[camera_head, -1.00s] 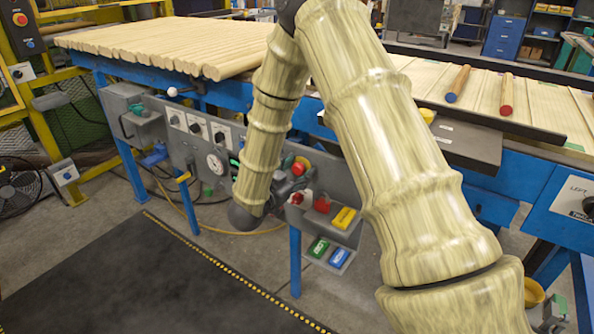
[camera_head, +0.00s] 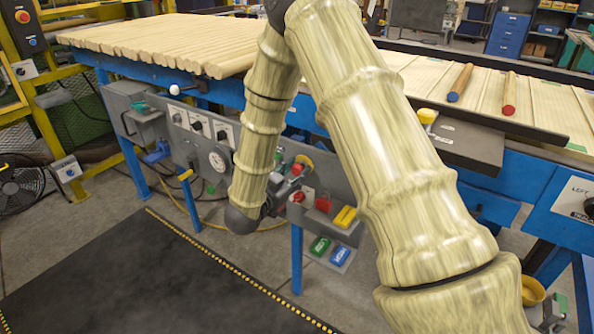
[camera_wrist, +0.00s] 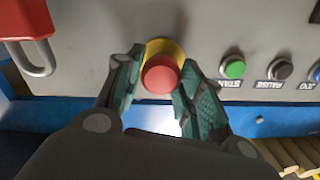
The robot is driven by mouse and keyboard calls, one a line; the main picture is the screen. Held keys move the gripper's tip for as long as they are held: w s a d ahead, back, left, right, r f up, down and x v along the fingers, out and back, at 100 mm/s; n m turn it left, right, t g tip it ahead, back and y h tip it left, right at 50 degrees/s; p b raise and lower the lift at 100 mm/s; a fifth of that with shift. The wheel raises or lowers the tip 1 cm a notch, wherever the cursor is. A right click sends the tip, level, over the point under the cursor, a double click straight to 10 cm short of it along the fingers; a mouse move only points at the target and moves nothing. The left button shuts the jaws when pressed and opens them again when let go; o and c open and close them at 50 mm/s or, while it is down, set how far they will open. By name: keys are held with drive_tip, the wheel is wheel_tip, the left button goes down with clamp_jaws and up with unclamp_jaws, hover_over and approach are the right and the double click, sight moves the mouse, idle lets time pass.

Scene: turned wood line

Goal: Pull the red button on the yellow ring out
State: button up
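The red button (camera_wrist: 160,76) sits in front of its yellow ring (camera_wrist: 164,47) on a grey panel in the wrist view. My gripper (camera_wrist: 162,72) has one teal-padded finger on each side of the button, close against its edges, and appears shut on it. The ring shows behind the button at the fingertips. In the head view the yellow ring (camera_head: 305,160) and the red button (camera_head: 297,169) are small at the end of my arm, and my gripper is partly hidden there. How far the button stands out from the ring is unclear.
A green button (camera_wrist: 235,68) and a dark pause button (camera_wrist: 280,68) are right of the gripper. A red padlock (camera_wrist: 28,25) hangs at upper left. Below the panel are shelves with yellow blocks (camera_head: 345,216) and a green block (camera_head: 319,245). The floor mat (camera_head: 150,285) is clear.

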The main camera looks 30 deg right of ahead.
drive_tip(key=o, duration=0.3)
drive_tip(key=shift+a+r, duration=0.1)
drive_tip(key=shift+a, duration=0.05)
drive_tip(key=v, duration=1.1)
drive_tip(key=shift+s+a, duration=0.2)
drive_tip(key=shift+a, duration=0.15)
